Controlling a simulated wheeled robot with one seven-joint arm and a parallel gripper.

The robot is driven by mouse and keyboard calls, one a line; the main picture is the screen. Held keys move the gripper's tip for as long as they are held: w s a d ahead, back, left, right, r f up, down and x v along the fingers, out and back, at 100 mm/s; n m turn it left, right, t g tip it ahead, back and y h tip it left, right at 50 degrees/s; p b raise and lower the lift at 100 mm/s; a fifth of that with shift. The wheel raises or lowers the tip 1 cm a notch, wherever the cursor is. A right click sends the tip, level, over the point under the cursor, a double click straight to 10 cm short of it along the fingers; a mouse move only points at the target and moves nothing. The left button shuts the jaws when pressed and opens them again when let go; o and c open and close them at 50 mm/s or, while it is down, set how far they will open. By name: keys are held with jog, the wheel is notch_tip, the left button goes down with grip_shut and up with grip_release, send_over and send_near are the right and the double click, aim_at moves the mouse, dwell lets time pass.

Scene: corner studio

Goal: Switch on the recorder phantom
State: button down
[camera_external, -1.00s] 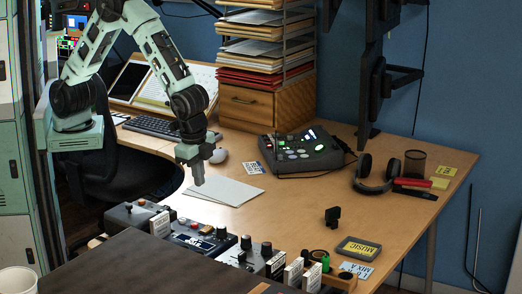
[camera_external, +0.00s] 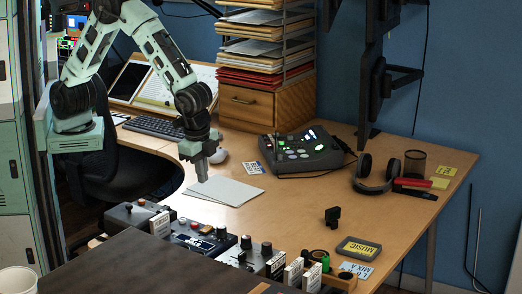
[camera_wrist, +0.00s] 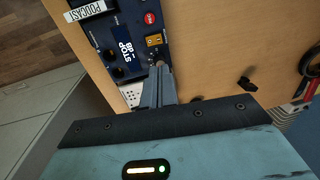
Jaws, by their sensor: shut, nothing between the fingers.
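The recorder is a dark blue panel (camera_external: 186,236) in the row of desk units at the front. In the wrist view, the recorder (camera_wrist: 108,38) shows a lit display reading STOP (camera_wrist: 125,48), a red round button (camera_wrist: 150,18) and a small orange switch (camera_wrist: 154,40). My gripper (camera_external: 202,179) points down above the desk, behind and above the row in the outside view. In the wrist view, my gripper's closed fingertips (camera_wrist: 160,68) appear just below the orange switch and hide the panel edge there. They hold nothing. I cannot tell the switch's position.
A PODCAST label (camera_wrist: 86,9) stands by the recorder. Knobbed units (camera_external: 245,250) and white labelled cards (camera_external: 293,270) stand in the row. Papers (camera_external: 228,190) lie under my gripper. A grey console (camera_external: 300,153), headphones (camera_external: 374,178) and a small black object (camera_external: 332,216) stand further right.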

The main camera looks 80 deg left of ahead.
aim_at(208, 226)
jog(key=f, duration=0.4)
jog(key=f+p, duration=0.1)
jog(key=f, duration=0.4)
jog(key=w+a+f+p, duration=0.1)
jog(key=f, duration=0.3)
jog(key=shift+w+a+f, duration=0.1)
jog(key=shift+f, duration=0.3)
jog(key=shift+f, duration=0.1)
jog(key=shift+a+f, duration=0.1)
jog(key=shift+f, duration=0.15)
jog(key=shift+r, duration=0.1)
jog(key=shift+s+d+r, duration=0.2)
jog(key=shift+s+d, duration=0.35)
jog(key=shift+d, duration=0.05)
